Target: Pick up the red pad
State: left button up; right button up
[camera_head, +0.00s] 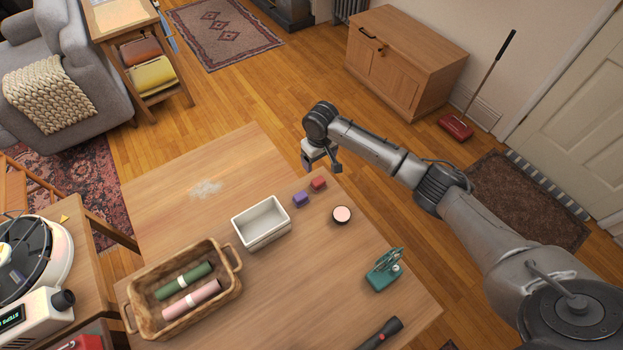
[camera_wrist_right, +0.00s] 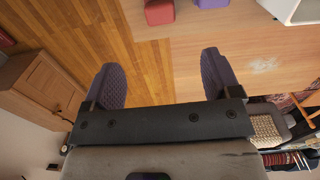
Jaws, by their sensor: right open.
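The red pad (camera_head: 318,183) is a small red block on the wooden table, close to its back right edge, beside a purple pad (camera_head: 300,199). In the right wrist view the red pad (camera_wrist_right: 159,12) shows at the top, partly cut off by the frame, with the purple pad (camera_wrist_right: 210,3) to its right. My right gripper (camera_head: 321,168) is above the table's back right edge, just behind the red pad. In the right wrist view its two fingers (camera_wrist_right: 161,78) are wide apart with nothing between them. My left gripper is not in view.
A white bin (camera_head: 262,240), a round pink-topped tin (camera_head: 342,215), a green device (camera_head: 384,270) and a dark flashlight (camera_head: 380,334) stand or lie on the table (camera_head: 300,290). A wicker basket (camera_head: 150,325) holds rolled cloths. Beyond the back edge is open wooden floor.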

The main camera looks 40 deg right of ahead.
aim_at(319, 182)
jog(key=f, duration=0.1)
jog(key=s+f, duration=0.1)
jog(key=f, duration=0.1)
jog(key=shift+f+b, duration=0.25)
jog(key=shift+b, duration=0.15)
jog(key=f, duration=0.1)
jog(key=f+b, duration=0.1)
jog(key=f, duration=0.2)
jog(key=shift+w+a+f, duration=0.1)
jog(key=shift+w+f, duration=0.2)
jog(key=shift+f, duration=0.1)
jog(key=shift+s+f+b, duration=0.2)
jog(key=shift+f+b, duration=0.95)
jog(key=shift+f, duration=1.45)
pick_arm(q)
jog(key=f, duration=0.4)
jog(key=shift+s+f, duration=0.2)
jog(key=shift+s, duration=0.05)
pick_arm(e)
jog(key=shift+c, duration=0.5)
jog(key=c, duration=0.9)
